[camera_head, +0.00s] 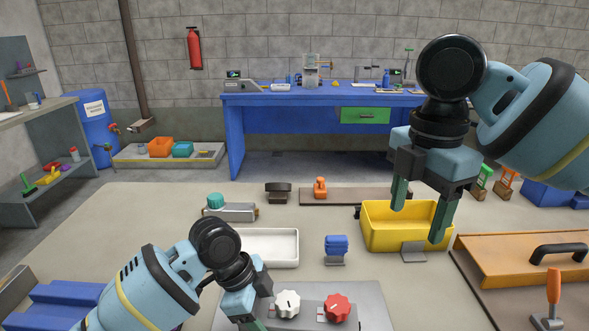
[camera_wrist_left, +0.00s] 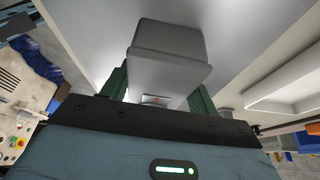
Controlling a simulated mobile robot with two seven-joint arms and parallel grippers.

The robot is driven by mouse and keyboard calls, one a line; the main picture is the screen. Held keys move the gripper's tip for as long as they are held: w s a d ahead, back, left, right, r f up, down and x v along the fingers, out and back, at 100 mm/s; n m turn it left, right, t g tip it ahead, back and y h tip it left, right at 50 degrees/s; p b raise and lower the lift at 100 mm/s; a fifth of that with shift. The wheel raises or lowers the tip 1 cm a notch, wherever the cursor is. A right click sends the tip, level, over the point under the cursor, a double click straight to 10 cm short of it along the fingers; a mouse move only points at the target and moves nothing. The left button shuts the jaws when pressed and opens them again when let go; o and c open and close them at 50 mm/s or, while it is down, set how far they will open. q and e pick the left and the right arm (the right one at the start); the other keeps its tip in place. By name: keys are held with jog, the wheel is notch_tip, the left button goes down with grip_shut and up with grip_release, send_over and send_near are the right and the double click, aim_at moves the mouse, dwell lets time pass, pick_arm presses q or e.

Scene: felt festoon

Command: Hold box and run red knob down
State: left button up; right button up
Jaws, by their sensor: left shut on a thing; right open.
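The red knob (camera_head: 337,307) sits on the grey box (camera_head: 372,300) at the bottom of the head view, right of a white knob (camera_head: 287,303). My left gripper (camera_head: 254,318) is low at the box's left side, near the white knob. In the left wrist view its green fingers (camera_wrist_left: 160,92) are shut on a grey block-like part (camera_wrist_left: 168,58), which looks like part of the box. The join is hidden in the head view. My right gripper (camera_head: 420,208) is open and empty, fingers pointing down, in front of the yellow bin in the picture and apart from the red knob.
A yellow bin (camera_head: 380,240) stands behind the box to the right. A blue item on a stand (camera_head: 336,246) and a white tray (camera_head: 270,248) lie behind the knobs. An orange lidded panel (camera_head: 510,255) and an orange-handled lever (camera_head: 553,287) are at right.

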jog(key=shift+d, duration=0.3)
pick_arm(q)
jog(key=o, duration=1.2)
jog(key=v, duration=1.2)
pick_arm(e)
jog(key=shift+s, duration=0.1)
